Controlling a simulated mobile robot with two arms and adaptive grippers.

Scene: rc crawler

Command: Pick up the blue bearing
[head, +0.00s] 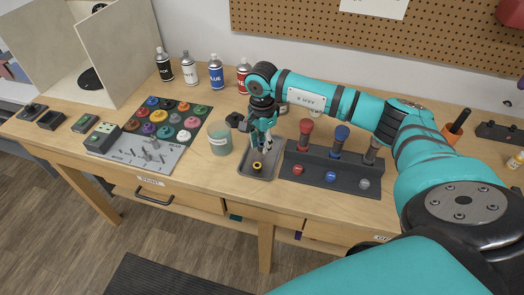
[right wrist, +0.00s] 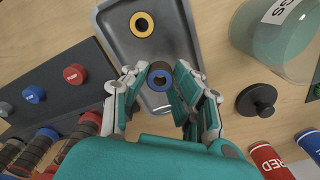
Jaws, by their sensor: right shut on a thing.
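The blue bearing (right wrist: 160,80) is a small blue ring with a dark centre, seen in the right wrist view between my right fingertips. My right gripper (right wrist: 161,84) is shut on it, over the grey metal tray (right wrist: 112,20). In the head view my right gripper (head: 262,143) points down over the tray (head: 246,170), and the blue bearing is not clearly visible there. I cannot tell whether the bearing still touches the tray floor. My left gripper is not in view.
A yellow bearing (head: 257,167) lies in the tray. A dark rack (head: 330,172) with red, blue and grey knobs stands right of it. A greenish jar (head: 220,139) stands left, with spray cans (head: 216,72) behind. A dark stopper-like piece (right wrist: 257,100) is near the tray.

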